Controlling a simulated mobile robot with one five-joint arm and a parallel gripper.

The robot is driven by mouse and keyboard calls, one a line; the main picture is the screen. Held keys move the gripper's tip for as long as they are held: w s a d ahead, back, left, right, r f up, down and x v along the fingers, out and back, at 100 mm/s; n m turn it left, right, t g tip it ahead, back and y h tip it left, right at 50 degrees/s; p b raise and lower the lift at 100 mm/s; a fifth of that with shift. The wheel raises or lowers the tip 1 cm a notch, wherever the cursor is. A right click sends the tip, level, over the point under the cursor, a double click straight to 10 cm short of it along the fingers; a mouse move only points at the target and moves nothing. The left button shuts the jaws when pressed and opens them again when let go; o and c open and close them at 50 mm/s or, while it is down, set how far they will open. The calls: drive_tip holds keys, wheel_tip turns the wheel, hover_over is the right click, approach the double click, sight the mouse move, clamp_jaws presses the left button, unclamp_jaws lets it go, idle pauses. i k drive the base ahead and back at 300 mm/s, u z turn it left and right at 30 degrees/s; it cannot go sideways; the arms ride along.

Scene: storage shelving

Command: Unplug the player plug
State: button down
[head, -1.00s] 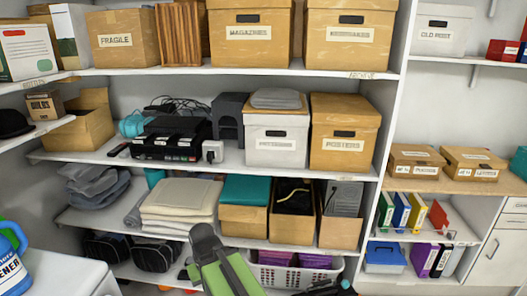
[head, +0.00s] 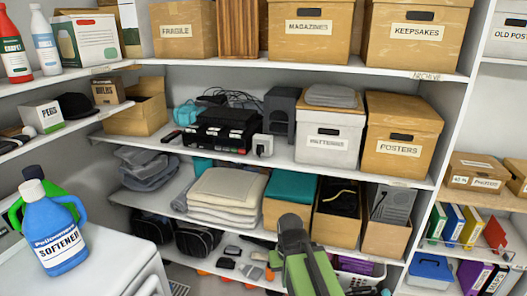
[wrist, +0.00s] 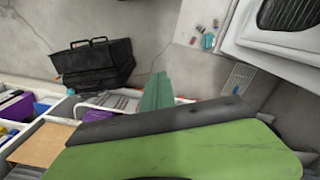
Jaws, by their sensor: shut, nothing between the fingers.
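The player (head: 218,130) is a black box-shaped device on the second shelf down, with cables heaped behind it. A white socket block (head: 262,145) stands at its right front corner. A small dark part on its face looks like the plug, too small to make out clearly. My gripper (head: 291,226) is dark, at the end of my green arm, in front of the lower shelf. It is shut and empty, below and apart from the socket block. In the wrist view my green and dark grey parts fill the lower middle; the player and plug are not in that view.
Folded towels (head: 226,192) and a teal-topped box (head: 290,190) lie below. A blue softener bottle (head: 52,235) stands on a white appliance (head: 95,268) at the left.

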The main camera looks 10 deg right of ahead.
sight(259, 149)
drive_tip(key=u, duration=5.8)
drive_tip(key=i, duration=0.15)
drive_tip(key=z, duration=2.65)
drive_tip(key=k, duration=0.85)
drive_tip(key=z, duration=1.25)
drive_tip(key=i, duration=1)
drive_tip(key=u, duration=0.15)
